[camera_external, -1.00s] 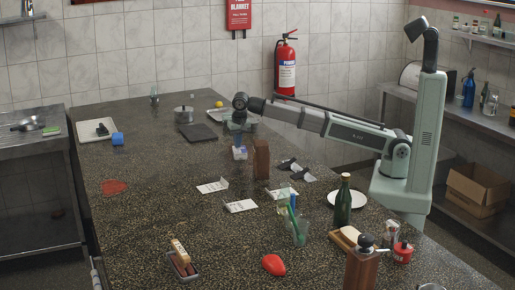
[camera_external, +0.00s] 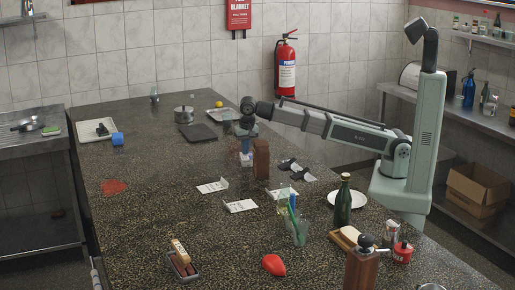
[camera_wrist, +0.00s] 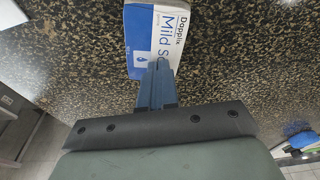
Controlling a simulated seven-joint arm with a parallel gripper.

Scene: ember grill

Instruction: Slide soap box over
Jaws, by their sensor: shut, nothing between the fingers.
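The soap box, white and blue with "Mild" printed on it, lies on the dark speckled counter. In the wrist view the soap box (camera_wrist: 150,38) is at the top centre, partly cut off by the frame edge. My gripper (camera_wrist: 160,62) is shut and empty, its blue fingertips at the box's near edge; I cannot tell for sure whether they touch it. In the external view my gripper (camera_external: 246,150) points down at the soap box (camera_external: 245,160), which is small there and partly hidden.
A brown upright block (camera_external: 261,160) stands just right of the box. Folded white cards (camera_external: 240,206) lie nearer the camera, and dark pieces (camera_external: 290,166) lie to the right. A dark flat board (camera_external: 197,132) and a pot (camera_external: 183,114) are behind. The counter left of the box is clear.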

